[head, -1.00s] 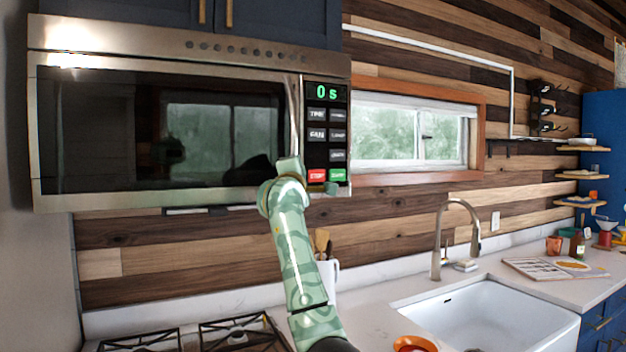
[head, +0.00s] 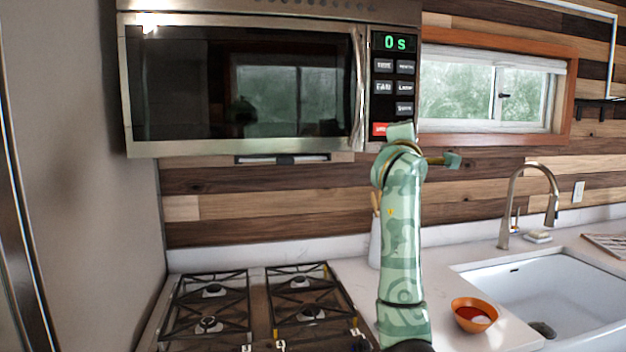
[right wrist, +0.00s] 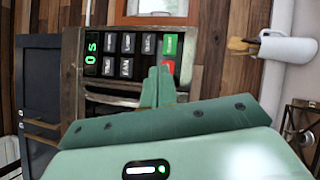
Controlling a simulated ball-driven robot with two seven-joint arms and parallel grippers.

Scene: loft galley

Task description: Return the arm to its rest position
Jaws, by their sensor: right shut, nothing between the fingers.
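My right arm rises in front of the counter in the head view. In the head view my arm hides the green button. The display (head: 397,43) reads 0 s and the microwave door is shut. My left gripper is out of view.
A gas stove (head: 253,310) stands below the microwave. A white utensil holder (head: 375,243) is partly behind my arm. An orange bowl (head: 474,318) sits on the counter beside the sink (head: 560,295) and its tall faucet (head: 508,205). A grey wall (head: 80,160) bounds the left.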

